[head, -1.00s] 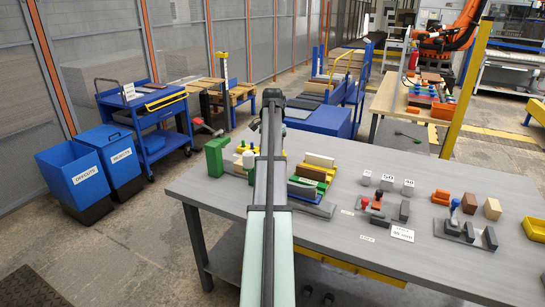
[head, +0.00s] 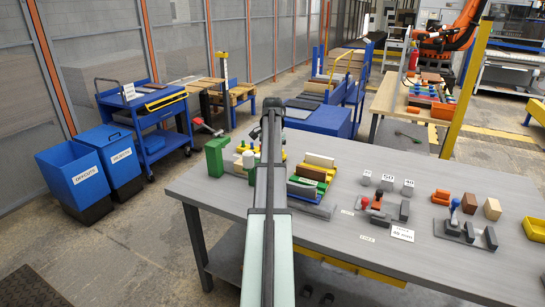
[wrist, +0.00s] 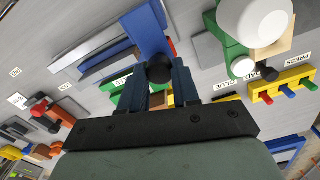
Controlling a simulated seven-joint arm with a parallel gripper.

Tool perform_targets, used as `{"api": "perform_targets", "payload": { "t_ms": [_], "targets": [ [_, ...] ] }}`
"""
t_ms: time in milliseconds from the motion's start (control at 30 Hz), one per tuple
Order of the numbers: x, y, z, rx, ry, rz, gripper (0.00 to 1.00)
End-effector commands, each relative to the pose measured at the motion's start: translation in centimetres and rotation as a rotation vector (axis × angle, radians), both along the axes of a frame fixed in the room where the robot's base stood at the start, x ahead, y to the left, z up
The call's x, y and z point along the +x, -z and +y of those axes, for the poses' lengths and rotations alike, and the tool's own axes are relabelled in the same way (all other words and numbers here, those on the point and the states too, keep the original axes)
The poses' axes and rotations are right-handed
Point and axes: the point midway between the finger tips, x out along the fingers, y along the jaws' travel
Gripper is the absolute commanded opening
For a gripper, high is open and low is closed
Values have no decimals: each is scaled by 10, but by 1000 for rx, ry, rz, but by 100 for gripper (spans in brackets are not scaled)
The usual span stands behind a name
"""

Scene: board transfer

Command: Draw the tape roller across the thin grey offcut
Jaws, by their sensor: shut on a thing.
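In the wrist view my gripper (wrist: 160,88) has its two dark fingers closed on a black round-ended handle. A blue body (wrist: 146,32) lies just beyond the handle; I take the two together for the tape roller, though its working end is hidden. A flat grey piece (wrist: 209,50) lies on the table to the right of the blue body, apart from it in the picture. It looks like the thin grey offcut, but I cannot be sure. In the head view my arm hides the fingers and what they hold.
A green block (head: 215,157) and a white cylinder (head: 248,160) stand left of my arm.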

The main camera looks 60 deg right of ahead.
Motion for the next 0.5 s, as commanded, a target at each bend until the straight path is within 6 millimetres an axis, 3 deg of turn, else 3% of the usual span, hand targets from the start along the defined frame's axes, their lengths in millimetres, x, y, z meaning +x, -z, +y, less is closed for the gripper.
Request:
{"api": "perform_targets", "payload": {
  "t_ms": [267, 500],
  "targets": [
    [0, 0, 0, 0, 0, 0, 0],
    [0, 0, 0, 0, 0, 0, 0]
  ]
}}
